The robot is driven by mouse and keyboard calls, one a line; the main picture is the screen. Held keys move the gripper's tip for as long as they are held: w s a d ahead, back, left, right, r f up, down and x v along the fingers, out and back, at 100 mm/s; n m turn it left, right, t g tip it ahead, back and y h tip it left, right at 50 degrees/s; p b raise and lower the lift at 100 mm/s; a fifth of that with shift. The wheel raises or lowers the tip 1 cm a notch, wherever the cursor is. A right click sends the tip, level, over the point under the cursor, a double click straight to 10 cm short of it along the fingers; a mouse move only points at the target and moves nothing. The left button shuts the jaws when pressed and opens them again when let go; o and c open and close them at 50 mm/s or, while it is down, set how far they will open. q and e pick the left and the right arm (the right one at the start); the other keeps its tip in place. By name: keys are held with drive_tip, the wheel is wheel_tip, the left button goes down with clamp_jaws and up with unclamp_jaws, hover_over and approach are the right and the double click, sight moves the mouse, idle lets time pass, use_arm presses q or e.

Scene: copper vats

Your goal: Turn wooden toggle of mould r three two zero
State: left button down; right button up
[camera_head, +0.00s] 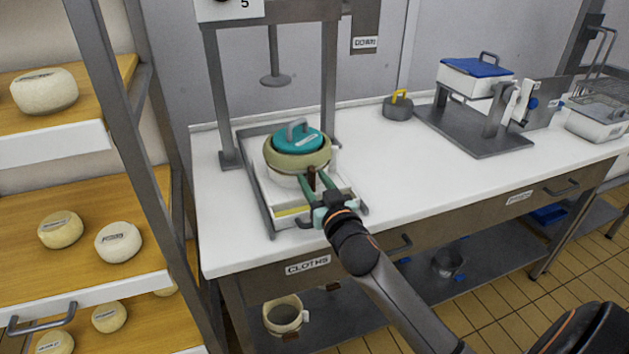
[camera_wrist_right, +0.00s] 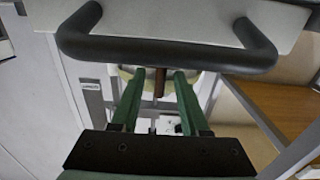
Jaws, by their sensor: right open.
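The mould (camera_head: 283,163) is a cream round tub with a teal lid (camera_head: 296,137) and grey handle, standing on the press tray. Its dark brown wooden toggle (camera_head: 311,179) is on the near side, and in the right wrist view the toggle (camera_wrist_right: 160,82) shows upright between my fingers. My right gripper (camera_head: 314,183) is open, with its green fingers on either side of the toggle. Whether either finger touches it I cannot tell. In the right wrist view the open gripper (camera_wrist_right: 158,92) also shows. No mould number is readable. My left gripper is not in view.
A dark handle bar (camera_wrist_right: 165,48) crosses close in front of the right wrist camera. The press frame (camera_head: 213,95) stands around the mould, its plunger (camera_head: 275,78) above. A grey weight (camera_head: 397,107) and a blue-lidded box (camera_head: 476,75) stand right. The white worktop (camera_head: 400,170) is clear between.

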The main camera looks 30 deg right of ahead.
clamp_jaws()
idle(0.4)
